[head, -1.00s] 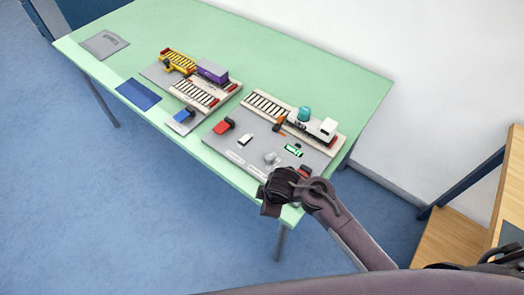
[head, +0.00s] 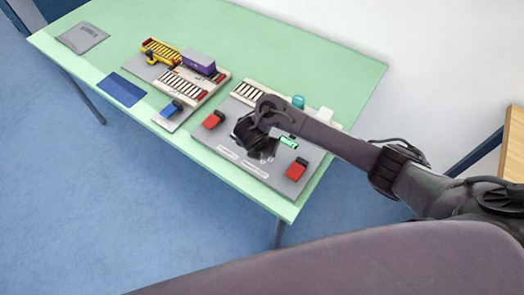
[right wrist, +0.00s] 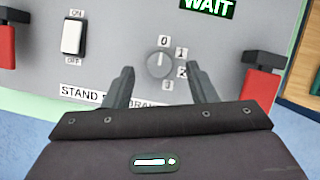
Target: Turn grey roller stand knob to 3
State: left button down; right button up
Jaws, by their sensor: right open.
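The grey roller stand knob (right wrist: 160,65) is a round dial on the grey panel (right wrist: 115,45) in the right wrist view. The numbers 0, 1, 2 and 3 run from its top down its right side. Its faint pointer line seems to point up towards 0. My right gripper (right wrist: 160,72) is open, with one fingertip on each side of the knob; I cannot tell whether they touch it. In the head view my right gripper (head: 262,148) is over the panel and hides the knob. My left gripper is not in view.
A green WAIT display (right wrist: 208,8), a white ON/OFF switch (right wrist: 73,37) and red levers (right wrist: 262,86) surround the knob. A second board (head: 150,72) with a yellow crane and purple container (head: 199,62) is left on the green table (head: 310,50).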

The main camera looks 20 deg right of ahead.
jog(key=shift+x, duration=1.1)
jog(key=shift+f, duration=0.1)
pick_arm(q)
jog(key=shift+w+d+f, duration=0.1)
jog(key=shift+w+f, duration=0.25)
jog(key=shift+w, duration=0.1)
pick_arm(e)
jog(key=shift+w, duration=0.1)
jog(key=c, duration=1)
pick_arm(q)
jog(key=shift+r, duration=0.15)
